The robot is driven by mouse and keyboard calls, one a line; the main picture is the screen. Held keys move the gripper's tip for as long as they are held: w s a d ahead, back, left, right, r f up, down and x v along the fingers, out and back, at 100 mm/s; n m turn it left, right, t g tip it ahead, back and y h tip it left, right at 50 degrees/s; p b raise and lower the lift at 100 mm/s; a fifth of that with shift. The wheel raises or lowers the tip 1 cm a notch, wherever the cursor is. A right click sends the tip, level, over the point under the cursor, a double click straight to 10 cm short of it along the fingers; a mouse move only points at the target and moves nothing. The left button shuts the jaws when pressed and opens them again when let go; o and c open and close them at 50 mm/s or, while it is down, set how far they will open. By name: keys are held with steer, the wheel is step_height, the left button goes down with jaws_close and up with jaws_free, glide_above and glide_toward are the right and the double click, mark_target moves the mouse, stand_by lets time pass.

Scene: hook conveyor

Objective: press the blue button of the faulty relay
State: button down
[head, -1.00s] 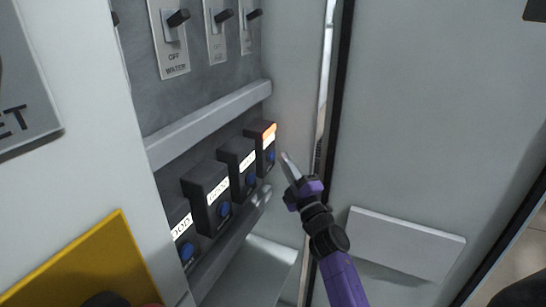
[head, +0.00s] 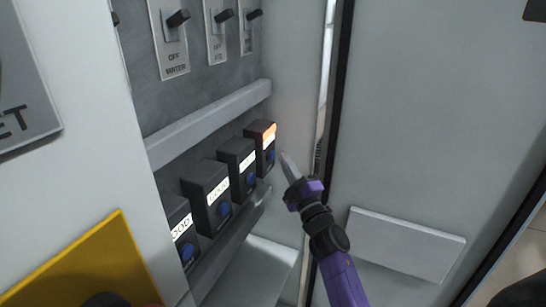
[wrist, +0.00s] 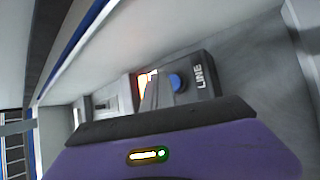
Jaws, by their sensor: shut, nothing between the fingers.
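Several black relays stand in a row inside the cabinet. The farthest relay (head: 262,146) has a glowing orange lamp (head: 264,132) on top, while the nearer ones show white labels. Its blue button (head: 270,156) is low on its front face. My gripper (head: 287,163) is shut and empty, just right of that button with a small gap visible. In the wrist view a black relay (wrist: 196,72) marked LINE shows a blue button (wrist: 176,82), with an orange glow beside it. My finger (wrist: 152,94) is close to that button; contact cannot be told.
A yellow panel (head: 90,262) is at the lower left. The cabinet's side wall and the open grey door (head: 430,110) stand close around my arm.

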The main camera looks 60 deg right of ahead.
steer(key=shift+w, duration=0.15)
stand_by(0.5)
steer(key=shift+w, duration=0.25)
steer(key=shift+w+a+b, duration=0.1)
steer(key=shift+w+b, duration=0.2)
steer(key=shift+w, duration=0.15)
stand_by(0.9)
steer(key=shift+s, duration=0.1)
steer(key=shift+s+p, duration=0.45)
steer(key=shift+s, duration=0.3)
steer(key=shift+s+d+p, duration=0.15)
steer(key=shift+s+p, duration=0.45)
steer(key=shift+s, duration=0.65)
steer(key=shift+s+d+p, duration=0.15)
steer(key=shift+s+p, duration=0.45)
steer(key=shift+s, duration=0.65)
